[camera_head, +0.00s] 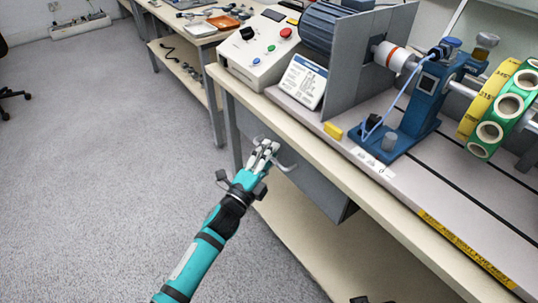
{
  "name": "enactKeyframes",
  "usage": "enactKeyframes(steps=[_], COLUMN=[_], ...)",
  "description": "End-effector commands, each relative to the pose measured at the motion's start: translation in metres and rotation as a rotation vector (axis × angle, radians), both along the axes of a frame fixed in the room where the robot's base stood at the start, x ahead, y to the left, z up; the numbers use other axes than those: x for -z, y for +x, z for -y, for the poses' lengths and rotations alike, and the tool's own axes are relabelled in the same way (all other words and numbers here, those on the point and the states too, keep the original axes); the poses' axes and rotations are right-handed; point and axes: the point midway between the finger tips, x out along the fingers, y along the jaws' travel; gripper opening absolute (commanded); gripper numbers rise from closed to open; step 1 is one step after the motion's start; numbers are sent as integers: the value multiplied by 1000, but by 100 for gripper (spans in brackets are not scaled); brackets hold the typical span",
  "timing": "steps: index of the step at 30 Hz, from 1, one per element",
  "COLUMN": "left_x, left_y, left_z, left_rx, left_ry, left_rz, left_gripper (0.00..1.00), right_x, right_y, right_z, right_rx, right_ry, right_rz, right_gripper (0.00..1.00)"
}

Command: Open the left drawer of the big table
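The big table (352,168) has a pale top edge and runs from the upper middle to the lower right. Its grey left drawer (318,188) hangs under the top and looks closed. My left gripper (266,148) is at the drawer's front, with its light fingers at the handle area. A curved grey piece (289,166) shows beside the fingers; it may be the drawer handle. The fingers are small and overlap the drawer, so I cannot tell whether they are open or shut, or touching it. My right gripper cannot be made out.
On the table stand a control box (256,55) with buttons, a blue stand (410,115) and green and yellow discs (497,105). A second table (195,40) is behind at the upper left. The grey floor (90,170) at left is clear. Small dark shapes show at the bottom edge.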

Motion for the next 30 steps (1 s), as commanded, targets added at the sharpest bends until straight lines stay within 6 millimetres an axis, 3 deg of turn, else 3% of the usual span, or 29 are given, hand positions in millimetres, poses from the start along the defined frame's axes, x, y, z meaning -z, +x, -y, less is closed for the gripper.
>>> enactKeyframes(steps=[4,12,30], left_x=[0,0,2], left_y=[0,0,-4], left_z=[0,0,-4], left_rx=[0,0,0], left_ry=[0,1,-1], left_rz=[0,-1,-5], left_gripper=[33,0,0], right_x=[0,2,1], right_y=[-1,-1,-1], right_z=[0,1,0], right_rx=[0,-1,-5], right_ry=[0,-3,-2], right_rz=[-2,-4,-1], right_gripper=[0,0,0])
